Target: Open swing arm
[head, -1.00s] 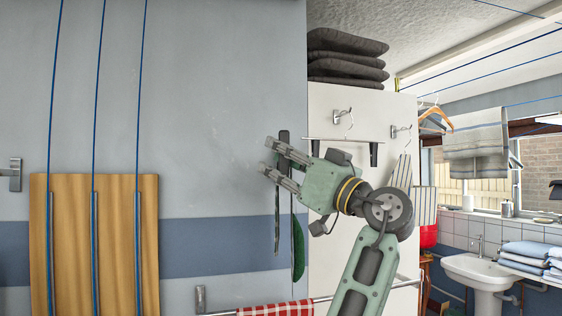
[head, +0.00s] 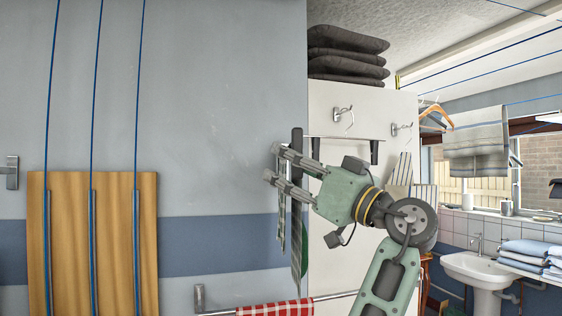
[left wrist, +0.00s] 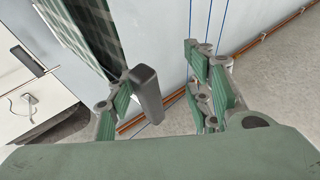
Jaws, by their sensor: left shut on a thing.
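A dark upright bar (head: 297,145), which looks like the end of the swing arm, stands at the right end of the grey-blue wall in the head view. Green checked cloth (head: 299,260) hangs below it and also shows in the left wrist view (left wrist: 93,28). My left gripper (head: 271,163) is at the bar, its fingers pointing left. In the left wrist view the bar (left wrist: 147,94) lies between the fingers, against the left one, and my gripper is shut on it. The rest of the swing arm is hidden or hard to make out. My right gripper is not in view.
A wooden board (head: 115,240) with blue cords stands at the left. A rail with a red checked cloth (head: 274,309) is below my arm. A white cabinet (head: 345,90) with hooks and dark folded textiles is behind. A sink (head: 478,268) is far right.

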